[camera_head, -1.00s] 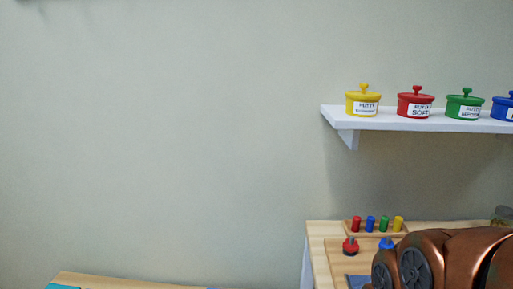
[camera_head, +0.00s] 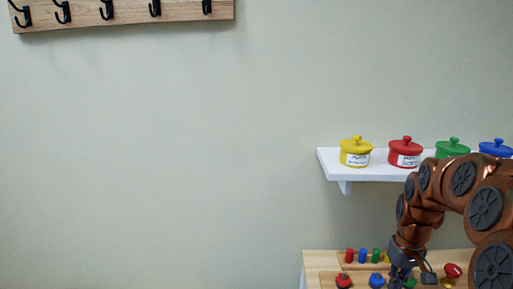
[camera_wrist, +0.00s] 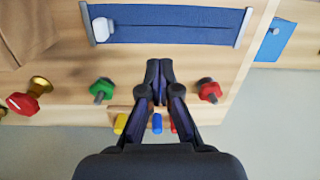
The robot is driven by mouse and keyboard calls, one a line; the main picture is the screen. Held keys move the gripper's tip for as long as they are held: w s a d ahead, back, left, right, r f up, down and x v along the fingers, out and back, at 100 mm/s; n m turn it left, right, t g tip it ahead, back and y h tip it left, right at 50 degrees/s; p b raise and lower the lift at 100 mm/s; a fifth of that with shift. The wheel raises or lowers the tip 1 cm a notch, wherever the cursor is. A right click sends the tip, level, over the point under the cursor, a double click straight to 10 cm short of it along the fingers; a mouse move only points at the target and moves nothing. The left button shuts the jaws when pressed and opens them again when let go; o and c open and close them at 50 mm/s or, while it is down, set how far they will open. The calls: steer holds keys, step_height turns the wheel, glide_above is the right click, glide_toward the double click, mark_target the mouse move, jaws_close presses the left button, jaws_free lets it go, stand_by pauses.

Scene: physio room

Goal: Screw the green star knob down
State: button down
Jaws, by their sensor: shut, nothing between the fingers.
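The green star knob (camera_wrist: 103,90) sits on a dark threaded stud on the wooden board, left of my gripper in the wrist view. In the head view a bit of green knob (camera_head: 410,283) shows at the bottom edge, beside my gripper. My gripper (camera_wrist: 159,72) is shut and empty, with its fingers together over the board between the green knob and a red star knob (camera_wrist: 210,92). It does not touch the green knob. In the head view a blue knob (camera_head: 376,281) stands left of the gripper; the fingers hide it in the wrist view.
A red knob on a brass post (camera_wrist: 27,98) stands farther left in the wrist view. Yellow (camera_wrist: 120,123), blue and red pegs show behind the fingers. A blue strap (camera_wrist: 170,25) lies on the board. A white shelf (camera_head: 370,170) with coloured pots hangs above.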

steer(key=p, duration=0.3)
glide_toward(415, 284)
steer(key=s+f, duration=0.1)
steer(key=s, duration=0.1)
steer(key=shift+m, duration=0.4)
steer(key=shift+w+a+f+b, duration=0.1)
steer(key=shift+f+b, duration=0.1)
steer(key=shift+f, duration=1.05)
steer(key=shift+s+a+f+b, duration=0.15)
steer(key=shift+f+b, duration=0.1)
steer(key=shift+f, duration=0.95)
steer(key=shift+w+a+f+b, duration=0.1)
steer(key=shift+w+f+b, duration=0.1)
steer(key=shift+f, duration=1.05)
steer(key=shift+w, duration=0.15)
steer(key=shift+a+b, duration=0.35)
steer(key=shift+b, duration=1.05)
steer(key=shift+s+b, duration=0.3)
steer(key=shift+s, duration=0.05)
step_height(415, 284, up, 6)
steer(key=p, duration=0.1)
